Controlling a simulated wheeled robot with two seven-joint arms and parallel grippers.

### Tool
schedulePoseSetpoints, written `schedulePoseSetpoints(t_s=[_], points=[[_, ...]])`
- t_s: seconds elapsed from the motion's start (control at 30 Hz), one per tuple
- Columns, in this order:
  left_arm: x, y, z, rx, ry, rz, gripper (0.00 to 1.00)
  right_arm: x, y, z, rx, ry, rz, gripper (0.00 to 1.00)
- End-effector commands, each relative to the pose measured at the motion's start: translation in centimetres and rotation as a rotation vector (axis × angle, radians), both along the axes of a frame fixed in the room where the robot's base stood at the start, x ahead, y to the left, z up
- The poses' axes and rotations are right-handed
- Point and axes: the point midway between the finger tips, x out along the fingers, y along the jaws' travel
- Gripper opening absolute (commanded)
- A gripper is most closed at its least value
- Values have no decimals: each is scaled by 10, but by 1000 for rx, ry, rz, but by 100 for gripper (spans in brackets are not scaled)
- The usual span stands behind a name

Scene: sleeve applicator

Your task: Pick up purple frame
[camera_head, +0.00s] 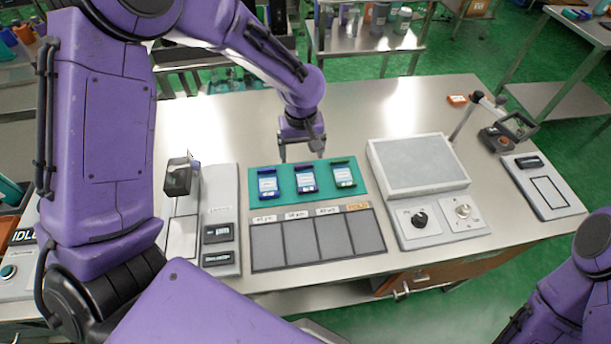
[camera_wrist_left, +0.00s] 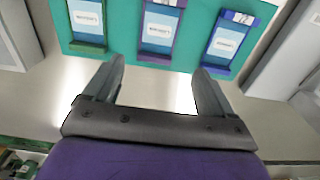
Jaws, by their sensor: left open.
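The purple frame (camera_head: 305,180) lies in the middle of a row of three on a teal mat (camera_head: 257,202), between a blue frame (camera_head: 267,185) and a green frame (camera_head: 342,176). Each holds a pale labelled card. My left gripper (camera_head: 302,156) is open and empty, just behind the purple frame and apart from it. In the left wrist view the purple frame (camera_wrist_left: 160,30) stands ahead between the open fingers (camera_wrist_left: 158,70), with the green frame (camera_wrist_left: 88,22) at left and the blue frame (camera_wrist_left: 231,42) at right. My right gripper is out of view.
A tray with several grey slots (camera_head: 318,236) lies in front of the mat. A box with a grey top plate and knobs (camera_head: 418,165) stands to the right. A grey panel (camera_head: 221,220) stands to the left. The metal table (camera_head: 215,130) behind the mat is clear.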

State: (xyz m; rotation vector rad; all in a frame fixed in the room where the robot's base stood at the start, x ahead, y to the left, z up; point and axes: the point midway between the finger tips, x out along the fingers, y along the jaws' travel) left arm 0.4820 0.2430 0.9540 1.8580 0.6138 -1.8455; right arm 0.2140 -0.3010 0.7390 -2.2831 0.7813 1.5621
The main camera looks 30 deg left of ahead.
Motion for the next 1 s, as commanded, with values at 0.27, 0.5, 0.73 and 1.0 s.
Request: schedulePoseSetpoints(t_s=[0.27,0.5,0.73,1.0], points=[[5,2,-45,0,4,3,85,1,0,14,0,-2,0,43],[6,2,-54,0,0,4,85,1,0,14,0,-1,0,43],[6,2,-54,0,0,4,30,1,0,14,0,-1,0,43],[6,2,-54,-1,-1,4,25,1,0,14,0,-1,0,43]])
